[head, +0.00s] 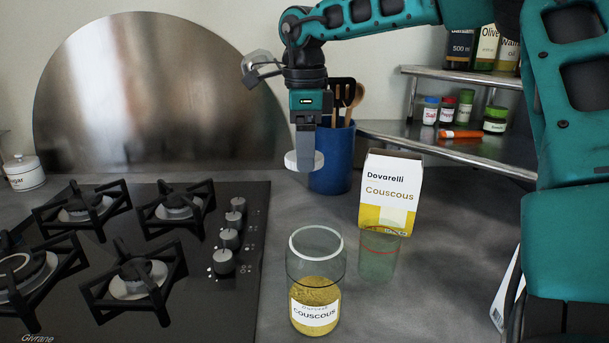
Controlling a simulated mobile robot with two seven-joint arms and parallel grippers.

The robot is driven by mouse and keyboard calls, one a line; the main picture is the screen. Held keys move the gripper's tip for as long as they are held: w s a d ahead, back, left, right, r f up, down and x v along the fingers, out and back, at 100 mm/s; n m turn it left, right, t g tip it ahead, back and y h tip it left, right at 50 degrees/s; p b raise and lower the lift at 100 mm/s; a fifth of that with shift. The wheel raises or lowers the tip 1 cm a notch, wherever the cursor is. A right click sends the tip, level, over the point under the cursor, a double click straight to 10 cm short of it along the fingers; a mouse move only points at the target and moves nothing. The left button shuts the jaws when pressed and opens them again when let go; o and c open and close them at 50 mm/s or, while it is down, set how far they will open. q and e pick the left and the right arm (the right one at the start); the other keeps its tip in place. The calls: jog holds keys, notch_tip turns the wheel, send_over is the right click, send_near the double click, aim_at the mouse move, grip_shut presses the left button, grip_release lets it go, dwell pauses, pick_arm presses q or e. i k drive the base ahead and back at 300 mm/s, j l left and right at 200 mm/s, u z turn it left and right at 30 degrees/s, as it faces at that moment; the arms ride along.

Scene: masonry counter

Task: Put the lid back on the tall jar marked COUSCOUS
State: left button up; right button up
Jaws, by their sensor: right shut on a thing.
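The tall glass couscous jar (315,278) stands upright and open on the grey counter, partly filled with yellow grains and labelled COUSCOUS. A round pale lid (292,161) is held by my right gripper (305,150), above and behind the jar and apart from it. The right arm comes in from the upper right, and the gripper points down, shut on the lid. The gripper's fingers hide part of the lid. My left gripper is not in view.
A green-tinted glass (378,252) stands right of the jar, before a Dovarelli couscous box (390,190). A blue utensil holder (333,165) is behind the lid. The gas hob (255,205) is at left. A metal shelf (460,150) with bottles and spices is at right.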

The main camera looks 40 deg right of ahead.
aim_at(316, 252)
jog(key=k+j, duration=0.75)
jog(key=j, duration=0.2)
